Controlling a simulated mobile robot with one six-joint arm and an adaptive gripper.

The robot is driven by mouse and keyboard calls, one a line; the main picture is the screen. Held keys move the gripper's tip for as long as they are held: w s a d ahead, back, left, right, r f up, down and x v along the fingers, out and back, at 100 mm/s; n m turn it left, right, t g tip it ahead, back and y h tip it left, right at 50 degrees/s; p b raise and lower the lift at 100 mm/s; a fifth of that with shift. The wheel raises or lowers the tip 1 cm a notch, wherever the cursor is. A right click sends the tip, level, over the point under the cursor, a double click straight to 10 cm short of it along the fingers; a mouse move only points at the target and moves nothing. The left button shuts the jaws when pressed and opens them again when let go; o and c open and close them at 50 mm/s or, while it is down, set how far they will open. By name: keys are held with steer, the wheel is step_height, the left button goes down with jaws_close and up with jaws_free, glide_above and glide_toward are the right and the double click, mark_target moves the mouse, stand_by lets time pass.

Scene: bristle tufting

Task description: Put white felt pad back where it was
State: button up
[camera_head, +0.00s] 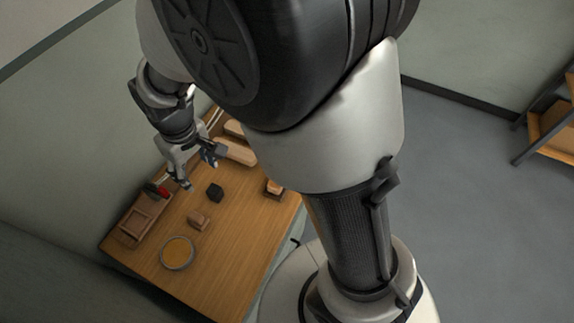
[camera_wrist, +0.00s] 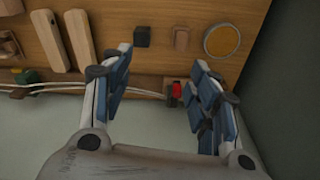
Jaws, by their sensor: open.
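I cannot make out a white felt pad in either view; it may be hidden or too small to tell. My gripper (camera_head: 201,170) is open above the back part of the wooden table (camera_head: 232,262). In the wrist view my gripper (camera_wrist: 162,68) has its two blue-padded fingers wide apart, with nothing between them. A dark cube (camera_wrist: 142,37) lies beyond the gap between the fingers. The cube also shows in the head view (camera_head: 215,192), in front of the gripper.
A brown block (camera_head: 198,219) and a round dish with a yellowish face (camera_head: 178,253) stand nearer the front. A wooden tray (camera_head: 126,238) and a red object (camera_head: 163,192) are at the left. Pale wooden bars (camera_wrist: 78,40) and white cables (camera_wrist: 60,86) lie on the table.

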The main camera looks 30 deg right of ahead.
steer(key=s+d+r+m+t, duration=0.2)
steer(key=s+d+r, duration=0.55)
steer(key=r, duration=0.35)
steer(key=s+d+r+m+t, duration=0.1)
steer(key=s+d+r+m, duration=0.2)
steer(key=s+d, duration=0.3)
steer(key=s, duration=0.4)
steer(key=shift+s+d+r, duration=0.35)
steer(key=shift+s+r, duration=0.05)
